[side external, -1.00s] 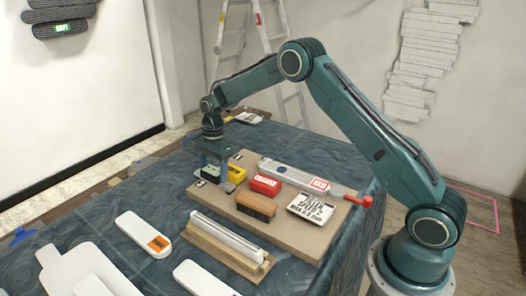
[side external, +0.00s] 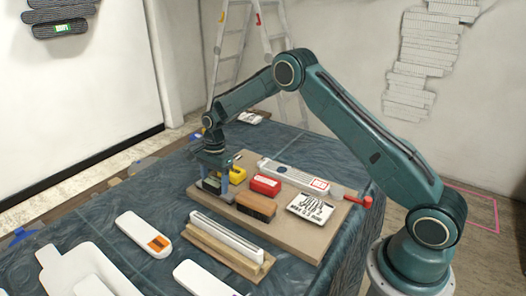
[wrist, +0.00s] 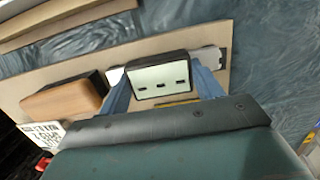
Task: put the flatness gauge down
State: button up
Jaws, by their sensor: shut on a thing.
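In the side external view my gripper (side external: 213,180) is low at the left end of the brown board (side external: 310,247), shut on the gauge (side external: 210,185). The gauge is at or just above the board, over a pale grey patch (wrist: 207,57). Whether it touches the board cannot be told. Its underside is hidden.
A yellow block (side external: 238,174) is close behind my gripper. A wooden rail (side external: 225,243) lies in front.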

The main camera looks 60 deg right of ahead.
aim_at(218, 179)
jog(key=shift+f, duration=0.1)
jog(key=o, duration=1.2)
jog(key=shift+c, duration=0.2)
notch_tip(218, 179, up, 12)
jog(key=d, duration=0.1)
jog(key=shift+d, duration=0.25)
jog(key=shift+r, duration=0.2)
